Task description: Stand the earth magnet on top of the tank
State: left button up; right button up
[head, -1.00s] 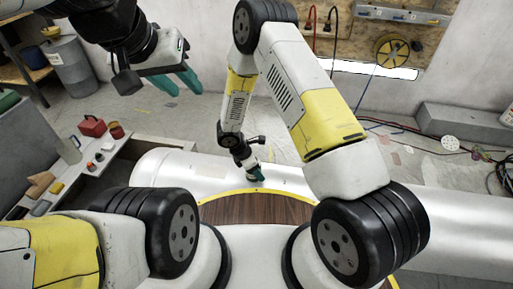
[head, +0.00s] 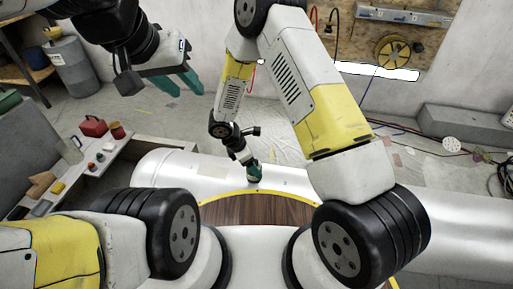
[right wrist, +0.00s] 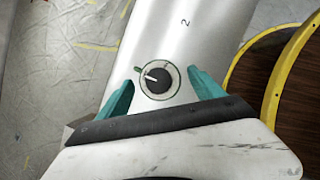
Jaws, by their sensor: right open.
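The tank (head: 165,172) is a long silver cylinder lying across the head view; its curved top also fills the middle of the right wrist view (right wrist: 190,45). The earth magnet (right wrist: 157,78) appears as a round black piece with a white mark and green rim, seen against the tank's top; I cannot tell if it touches. My right gripper (right wrist: 157,92) is open, with one teal finger on each side of the magnet and visible gaps. In the head view the right gripper (head: 254,172) is just over the tank, hiding the magnet. My left gripper (head: 180,86) is open and empty, high at upper left.
A brown wooden round top with a yellow rim (head: 230,195) lies in front of the tank. A low bench (head: 95,168) at left carries a red box (head: 92,126) and small items. A grey block (head: 465,128) and cables lie at right. The floor behind the tank is mostly clear.

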jog(key=w+v, duration=0.1)
jog(key=v, duration=0.5)
jog(key=s+d+r+m+y, duration=0.15)
jog(key=d+r+m, duration=0.45)
jog(key=r, duration=0.6)
jog(key=s+d+r+m+y, duration=0.15)
jog(key=d+r+m, duration=0.4)
jog(key=r, duration=0.65)
jog(key=s+d+r+m+t+y, duration=0.1)
jog(key=s+d+r+m+t, duration=0.1)
jog(key=s+r+m, duration=0.3)
jog(key=s+d+r+m+t+y, duration=0.2)
jog(key=s+d+r+m, duration=0.2)
jog(key=s+r, duration=0.4)
jog(key=shift+s+d+r+m+t, duration=0.15)
jog(key=shift+s+d+m+t, duration=0.15)
jog(key=shift+s+m, duration=0.45)
